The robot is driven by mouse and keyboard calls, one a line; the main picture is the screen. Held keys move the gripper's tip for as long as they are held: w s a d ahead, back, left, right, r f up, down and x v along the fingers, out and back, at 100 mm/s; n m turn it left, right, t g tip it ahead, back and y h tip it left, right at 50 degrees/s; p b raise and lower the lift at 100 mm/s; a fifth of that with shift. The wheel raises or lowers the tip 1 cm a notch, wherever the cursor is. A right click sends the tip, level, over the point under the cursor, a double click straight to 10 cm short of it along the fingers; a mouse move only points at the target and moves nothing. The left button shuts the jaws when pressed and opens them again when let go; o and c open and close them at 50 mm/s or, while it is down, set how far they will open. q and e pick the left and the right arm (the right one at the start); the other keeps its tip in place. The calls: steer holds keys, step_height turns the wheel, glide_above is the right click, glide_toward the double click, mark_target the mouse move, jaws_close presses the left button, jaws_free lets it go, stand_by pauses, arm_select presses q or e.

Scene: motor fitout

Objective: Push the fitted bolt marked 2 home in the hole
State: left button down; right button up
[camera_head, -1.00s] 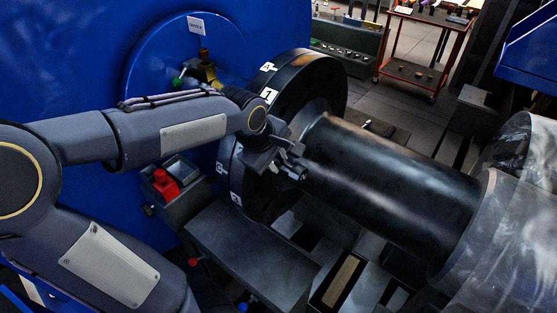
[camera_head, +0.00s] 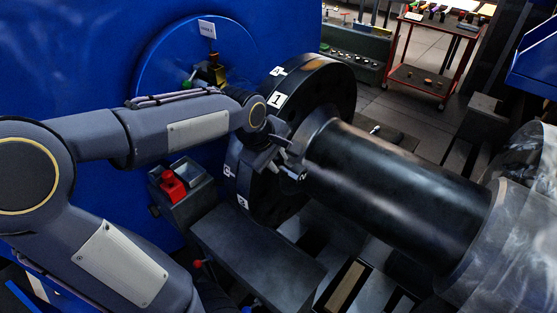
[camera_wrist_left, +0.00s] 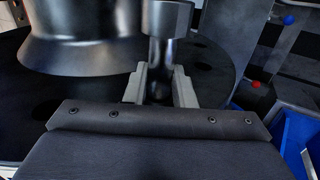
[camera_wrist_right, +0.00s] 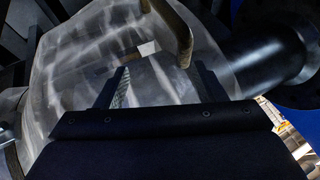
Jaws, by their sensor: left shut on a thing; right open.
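The dark round flange (camera_head: 318,85) on the shaft carries white number labels; label 1 (camera_head: 277,99) reads clearly, the lower label (camera_head: 243,202) does not. My left gripper (camera_head: 290,168) is at the flange's shaft-side face, beside the shaft (camera_head: 400,185). In the left wrist view its fingers (camera_wrist_left: 160,88) are shut on a metal bolt (camera_wrist_left: 164,50). The bolt's wide head points away from the flange face (camera_wrist_left: 205,75). The bolt's far end and its hole are hidden by the fingers. My right gripper (camera_wrist_right: 160,85) is open and empty, in front of a translucent wrapped part (camera_wrist_right: 80,65).
A grey box with a red item (camera_head: 173,186) stands left of the flange, near the blue housing (camera_head: 80,70). A dark block (camera_head: 255,255) lies below the flange. A red trolley (camera_head: 430,75) stands at the back right. A tan curved bar (camera_wrist_right: 178,30) crosses above the right fingers.

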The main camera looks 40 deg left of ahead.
arm_select(q)
steer(key=shift+a+r, duration=0.1)
steer(key=shift+a, duration=0.05)
steer(key=c, duration=1.2)
jaws_free()
steer(key=shift+c, duration=0.2)
steer(key=shift+o, duration=0.5)
steer(key=v, duration=0.7)
steer(key=shift+s+r, duration=0.2)
steer(key=shift+r, duration=0.1)
